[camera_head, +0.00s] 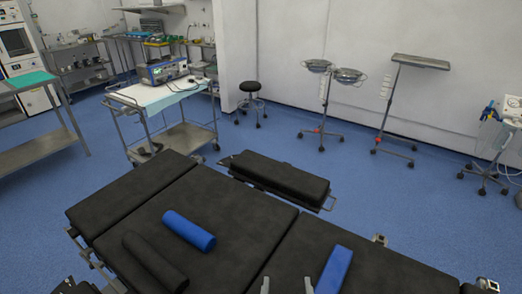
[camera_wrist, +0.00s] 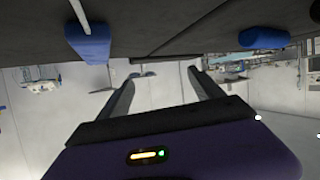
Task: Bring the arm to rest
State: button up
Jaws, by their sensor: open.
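My gripper (camera_head: 287,284) shows only as two fingertips at the bottom edge of the head view. It is open, with nothing between its fingers. In the wrist view the two spread fingers of my gripper (camera_wrist: 162,74) point away over an empty gap. The black padded operating table (camera_head: 235,215) lies beneath and beyond it. A blue roll (camera_head: 188,230) lies on the table to the left, and a blue block (camera_head: 334,270) lies just right of the fingertips. The rest of my arm is out of the head view.
A black roll (camera_head: 152,262) lies left of the blue roll. A separate black pad (camera_head: 280,178) sits beyond the table. A wheeled cart (camera_head: 160,98) with a device stands farther back. A stool (camera_head: 250,88) and tray stands (camera_head: 421,62) are near the wall. Blue floor is open between.

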jog(key=s+d+r, duration=0.2)
jog(key=s+d, duration=0.2)
jog(key=s, duration=0.6)
jog(key=s+d+r+y, duration=0.1)
jog(key=s+d+r, duration=0.2)
jog(key=s, duration=0.7)
jog(key=s+d+r+t, duration=0.1)
jog(key=s+d+r, duration=0.2)
jog(key=s+d, duration=0.3)
jog(key=s, duration=0.4)
jog(key=shift+d, duration=0.4)
